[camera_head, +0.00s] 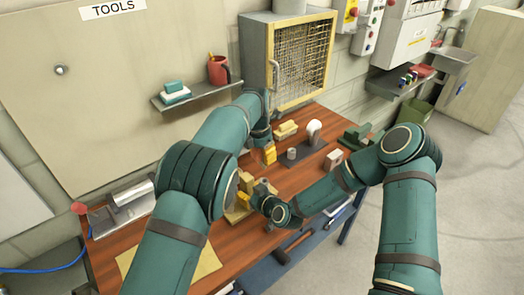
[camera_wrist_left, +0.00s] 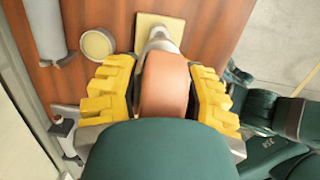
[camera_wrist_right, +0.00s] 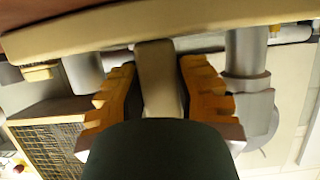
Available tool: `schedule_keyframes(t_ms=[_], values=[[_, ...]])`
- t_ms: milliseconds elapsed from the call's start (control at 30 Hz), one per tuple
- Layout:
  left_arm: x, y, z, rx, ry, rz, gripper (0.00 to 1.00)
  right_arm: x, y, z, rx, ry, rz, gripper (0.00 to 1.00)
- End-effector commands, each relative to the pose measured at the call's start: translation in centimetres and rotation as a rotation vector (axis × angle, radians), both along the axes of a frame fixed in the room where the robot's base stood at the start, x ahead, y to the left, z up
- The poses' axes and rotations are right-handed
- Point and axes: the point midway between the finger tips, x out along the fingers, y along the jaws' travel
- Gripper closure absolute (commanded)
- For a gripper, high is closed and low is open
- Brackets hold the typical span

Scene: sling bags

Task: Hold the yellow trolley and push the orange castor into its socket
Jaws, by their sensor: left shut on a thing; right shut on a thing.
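The yellow trolley (camera_head: 235,213) is a pale tan piece on the workbench in the head view. My right gripper (camera_head: 246,198) is at it; in the right wrist view the gripper (camera_wrist_right: 158,95) is shut on a tan upright part (camera_wrist_right: 155,65) against a long tan board (camera_wrist_right: 110,30). The orange castor (camera_wrist_left: 165,85) is between the yellow fingers of my left gripper (camera_wrist_left: 165,95), which is shut on it. Its pale grey stem (camera_wrist_left: 160,40) points at a yellow square plate (camera_wrist_left: 178,30); whether they touch cannot be told. The socket is not identifiable.
A mesh-fronted cabinet (camera_head: 300,60) stands behind the bench (camera_head: 180,225). Yellow blocks (camera_head: 285,130), a grey cylinder (camera_head: 292,153) and a white rounded piece (camera_head: 314,130) are near my left gripper. A metal cylinder (camera_head: 130,195) lies left. A wall shelf (camera_head: 195,97) holds a red mug (camera_head: 218,70).

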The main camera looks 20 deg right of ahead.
Motion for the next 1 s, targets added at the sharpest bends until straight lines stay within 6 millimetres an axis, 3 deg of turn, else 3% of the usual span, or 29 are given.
schedule_keyframes(t_ms=[500,1000], values=[[0.0,0.0,-4.0,-0.001,0.001,0.0,1.0,0.1,0.0,0.2,0.001,-0.004,0.0,1.0],[0.0,0.0,-4.4,-0.001,0.0,0.0,1.0,0.1,0.1,0.2,0.001,-0.004,0.0,1.0]])
